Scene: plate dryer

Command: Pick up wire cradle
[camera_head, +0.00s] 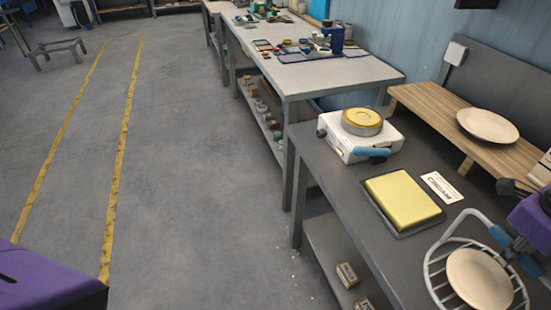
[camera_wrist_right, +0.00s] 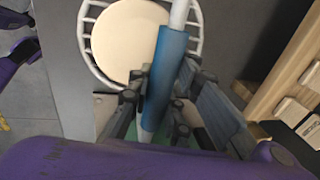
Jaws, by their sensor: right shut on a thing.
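The wire cradle (camera_head: 428,271) is a white wire basket at the lower right of the head view, with an arched handle and a blue grip sleeve (camera_head: 500,236). A cream plate (camera_head: 479,281) lies in it. My right gripper (camera_head: 514,248) is shut on the blue sleeve. In the right wrist view the sleeve (camera_wrist_right: 164,85) runs between the fingers (camera_wrist_right: 157,98), and the cradle's rim (camera_wrist_right: 85,40) and plate (camera_wrist_right: 124,42) show beyond. I cannot tell whether the cradle touches the table.
A yellow pad (camera_head: 402,200) in a dark tray and a white label card (camera_head: 441,187) lie behind the cradle. A white device (camera_head: 345,148) with a round yellow top stands farther back. A wooden rack (camera_head: 435,112) on the right carries another plate (camera_head: 488,126).

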